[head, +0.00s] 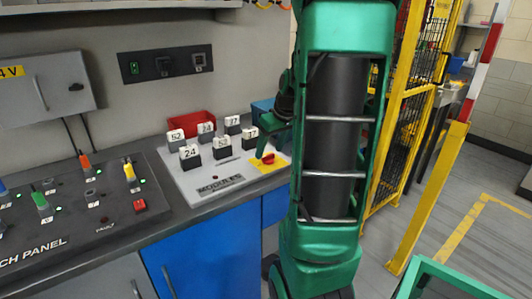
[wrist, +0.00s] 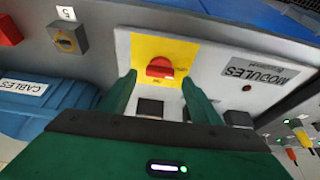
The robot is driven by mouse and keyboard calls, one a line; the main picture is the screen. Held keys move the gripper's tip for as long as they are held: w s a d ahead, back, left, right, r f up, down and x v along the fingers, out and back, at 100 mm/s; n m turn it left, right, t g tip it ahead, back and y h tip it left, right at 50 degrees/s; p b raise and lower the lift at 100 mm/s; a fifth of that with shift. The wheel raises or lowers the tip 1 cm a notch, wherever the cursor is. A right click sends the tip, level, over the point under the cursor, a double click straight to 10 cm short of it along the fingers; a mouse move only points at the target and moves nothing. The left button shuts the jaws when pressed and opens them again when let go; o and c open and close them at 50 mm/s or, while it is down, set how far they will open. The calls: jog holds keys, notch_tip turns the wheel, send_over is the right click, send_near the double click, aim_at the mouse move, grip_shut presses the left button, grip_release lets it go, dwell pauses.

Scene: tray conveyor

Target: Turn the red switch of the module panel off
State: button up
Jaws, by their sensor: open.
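The module panel (head: 205,185) is a light grey plate on the counter, lettered MODULES; it also shows in the wrist view (wrist: 215,85). Its red switch (head: 268,158) sits on a yellow plate (head: 256,167) at the panel's right side. In the wrist view the red switch (wrist: 160,68) is near the centre, and small lettering beside it is too blurred to read. My gripper (wrist: 158,78) is open, with one green finger on each side of the switch in that view. I cannot tell whether they touch it. In the head view my gripper (head: 266,146) partly covers the panel's right end.
Numbered black modules (head: 190,157) stand on the panel close to the switch. A red bin (head: 192,124) stands behind them. A second panel with coloured levers (head: 75,210) lies left.

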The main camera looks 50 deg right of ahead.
jog(key=v, duration=0.8)
jog(key=shift+r, duration=0.4)
jog(key=shift+s, duration=0.1)
jog(key=s+a+f+m+g, duration=0.2)
jog(key=s+a+f, duration=0.2)
jog(key=s+a, duration=0.4)
jog(key=s+a+f+m+g+y, duration=0.1)
jog(key=s+a+f+m+g, duration=0.1)
jog(key=s+a+f, duration=0.3)
jog(key=s+a, duration=0.3)
jog(key=a, duration=0.3)
jog(key=shift+s+a+g, duration=0.15)
jog(key=shift+a+g, duration=0.15)
jog(key=shift+a, duration=0.1)
jog(key=shift+w+f, duration=0.3)
jog(key=shift+w, duration=0.35)
